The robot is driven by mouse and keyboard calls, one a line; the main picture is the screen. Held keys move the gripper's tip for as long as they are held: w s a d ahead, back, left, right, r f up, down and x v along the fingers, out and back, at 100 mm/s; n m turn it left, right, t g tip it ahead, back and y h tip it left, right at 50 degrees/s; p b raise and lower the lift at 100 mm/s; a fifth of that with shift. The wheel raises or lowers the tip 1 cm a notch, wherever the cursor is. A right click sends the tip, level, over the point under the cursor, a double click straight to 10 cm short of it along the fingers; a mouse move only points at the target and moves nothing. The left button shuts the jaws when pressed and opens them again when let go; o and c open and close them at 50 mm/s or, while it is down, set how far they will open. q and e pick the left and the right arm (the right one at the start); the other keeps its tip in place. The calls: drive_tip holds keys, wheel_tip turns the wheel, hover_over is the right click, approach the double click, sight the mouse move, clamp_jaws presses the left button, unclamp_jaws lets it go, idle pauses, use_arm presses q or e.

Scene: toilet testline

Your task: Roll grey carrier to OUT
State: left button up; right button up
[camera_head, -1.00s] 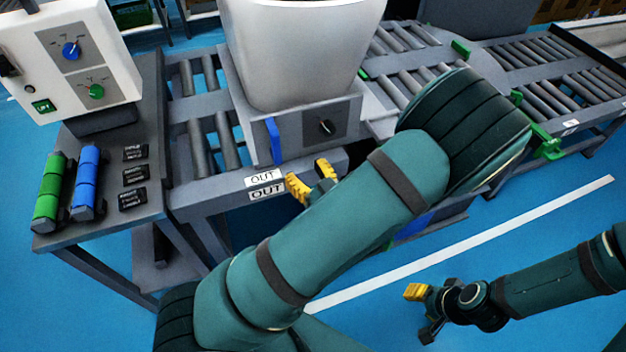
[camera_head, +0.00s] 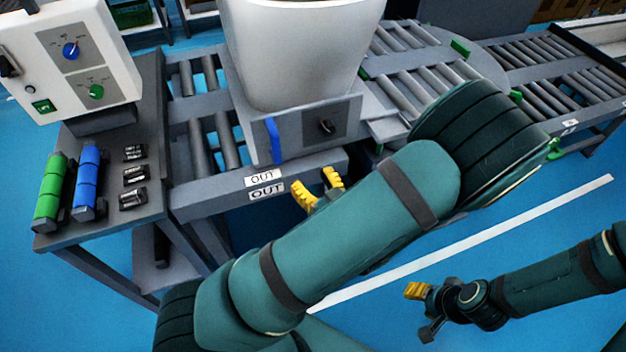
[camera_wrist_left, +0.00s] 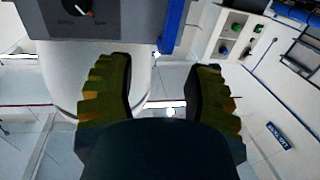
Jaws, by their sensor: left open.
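The grey carrier (camera_head: 300,135) is a box on the roller conveyor with a white toilet bowl (camera_head: 300,50) on it. Its front has a dark panel with a knob (camera_head: 325,126) and a blue upright handle (camera_head: 274,140). It stands above the OUT labels (camera_head: 264,178). My left gripper (camera_head: 318,187) is open and empty, in front of and below the panel, apart from the handle. In the left wrist view, my left gripper (camera_wrist_left: 165,85) shows spread fingers, with the panel (camera_wrist_left: 95,18) and blue handle (camera_wrist_left: 174,28) beyond. My right gripper (camera_head: 424,312) is open and empty over the floor.
A side table at left bears a white control box (camera_head: 70,60), a green cylinder (camera_head: 50,190) and a blue cylinder (camera_head: 87,182). A round roller turntable (camera_head: 430,65) and another conveyor (camera_head: 550,75) lie right. The conveyor's front rail (camera_head: 215,195) is below the carrier.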

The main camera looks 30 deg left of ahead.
use_arm(q)
drive_tip(key=v, duration=1.2)
